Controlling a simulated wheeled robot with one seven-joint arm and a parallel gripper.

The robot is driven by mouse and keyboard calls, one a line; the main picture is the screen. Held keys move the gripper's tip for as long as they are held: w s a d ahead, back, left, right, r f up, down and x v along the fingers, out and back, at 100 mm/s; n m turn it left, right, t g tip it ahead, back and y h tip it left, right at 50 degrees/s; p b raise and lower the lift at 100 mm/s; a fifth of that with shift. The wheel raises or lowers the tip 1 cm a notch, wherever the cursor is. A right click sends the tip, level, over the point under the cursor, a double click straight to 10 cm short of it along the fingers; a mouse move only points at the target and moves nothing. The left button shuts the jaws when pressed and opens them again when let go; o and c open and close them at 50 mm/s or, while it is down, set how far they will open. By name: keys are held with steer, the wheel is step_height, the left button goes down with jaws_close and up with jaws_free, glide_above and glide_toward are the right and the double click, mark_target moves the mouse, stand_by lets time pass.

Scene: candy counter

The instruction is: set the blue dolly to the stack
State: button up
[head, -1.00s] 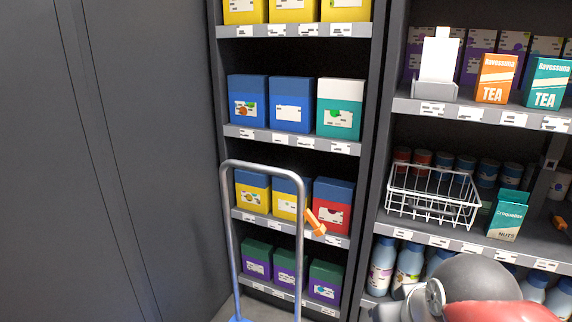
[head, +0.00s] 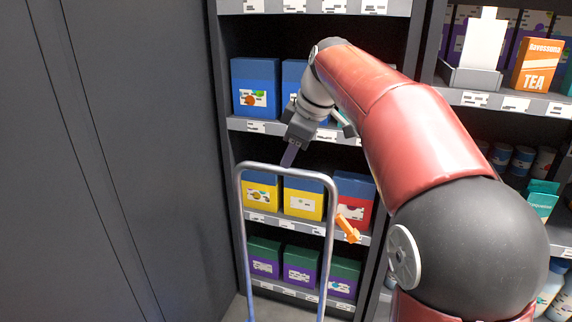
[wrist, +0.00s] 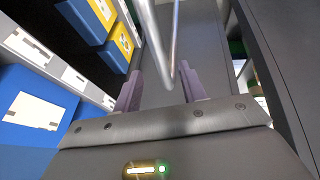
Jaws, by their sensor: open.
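The dolly's metal handle (head: 262,166) is a grey tube loop standing upright in front of the shelves. Its lower part runs out of the bottom of the head view, so the blue base is hardly seen. My gripper (head: 289,156) is just above the handle's top bar, pointing down. In the wrist view the handle tube (wrist: 158,45) reaches down between the two spread fingers of my gripper (wrist: 161,88). The gripper is open and not closed on the tube. I cannot tell whether a finger touches it. No stack of dollies shows.
Shelves with blue boxes (head: 255,85), yellow boxes (head: 302,203) and green-purple boxes (head: 301,262) stand behind the handle. An orange object (head: 347,228) sticks out at the shelf edge. A grey wall (head: 130,160) fills the left. A tea box (head: 536,66) is at right.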

steer(key=shift+x, duration=2.35)
steer(key=shift+c, duration=0.2)
jaws_close()
